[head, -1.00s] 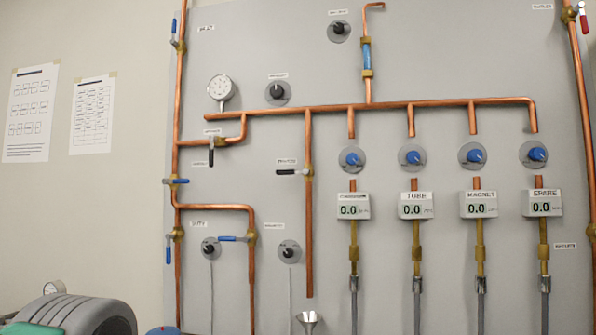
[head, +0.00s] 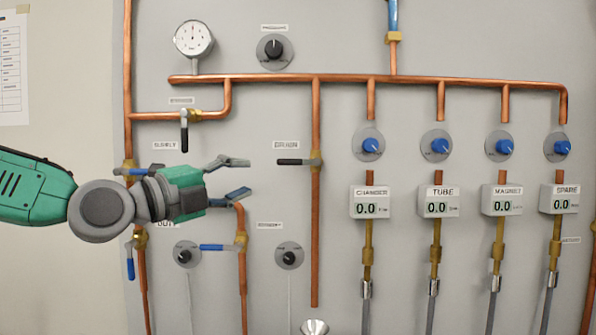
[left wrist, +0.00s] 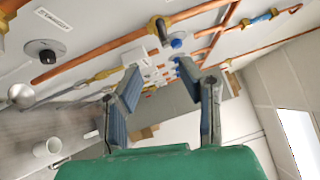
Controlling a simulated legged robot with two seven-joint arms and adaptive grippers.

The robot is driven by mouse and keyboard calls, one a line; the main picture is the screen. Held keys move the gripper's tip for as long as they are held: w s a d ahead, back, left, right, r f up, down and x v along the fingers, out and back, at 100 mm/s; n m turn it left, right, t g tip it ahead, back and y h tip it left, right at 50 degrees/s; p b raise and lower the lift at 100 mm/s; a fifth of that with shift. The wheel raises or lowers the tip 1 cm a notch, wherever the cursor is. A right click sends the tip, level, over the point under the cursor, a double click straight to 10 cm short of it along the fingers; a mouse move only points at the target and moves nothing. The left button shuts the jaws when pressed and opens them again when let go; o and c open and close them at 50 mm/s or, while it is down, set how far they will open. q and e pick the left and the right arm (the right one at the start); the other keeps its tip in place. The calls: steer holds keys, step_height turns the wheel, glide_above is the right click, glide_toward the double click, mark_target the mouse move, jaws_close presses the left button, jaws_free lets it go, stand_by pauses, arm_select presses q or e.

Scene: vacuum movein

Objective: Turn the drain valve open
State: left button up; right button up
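The drain valve (head: 296,161) has a black lever on a brass body, set on a vertical copper pipe under a small blurred label. Its lever lies level, pointing left, across the pipe. In the left wrist view the valve (left wrist: 161,30) appears above the fingertips, with its lever seen nearly end-on. My left gripper (head: 247,177) comes in from the left, open and empty. Its fingers point right, with the tips left of and slightly below the lever, apart from it in the picture. It is also open in the left wrist view (left wrist: 159,68). My right gripper is not in view.
A black-lever valve (head: 185,130) and blue-lever valves, one (head: 222,246) below the gripper, sit on nearby pipes. A pressure gauge (head: 194,39) is above. Blue knobs and readouts, such as the Chamber readout (head: 370,202), stand at right. A funnel (head: 314,327) is under the drain pipe.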

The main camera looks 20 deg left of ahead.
mark_target(287, 163)
arm_select(q)
steer(key=p+x, duration=0.1)
steer(key=x, duration=0.3)
steer(key=p+x, duration=0.1)
steer(key=x, duration=0.3)
steer(key=p+x, duration=0.1)
steer(key=x, duration=0.3)
steer(key=shift+w+a+r, duration=0.25)
steer(key=shift+a+r, duration=0.05)
steer(key=shift+r, duration=0.05)
steer(key=shift+w+d, duration=0.1)
steer(key=shift+w, duration=0.35)
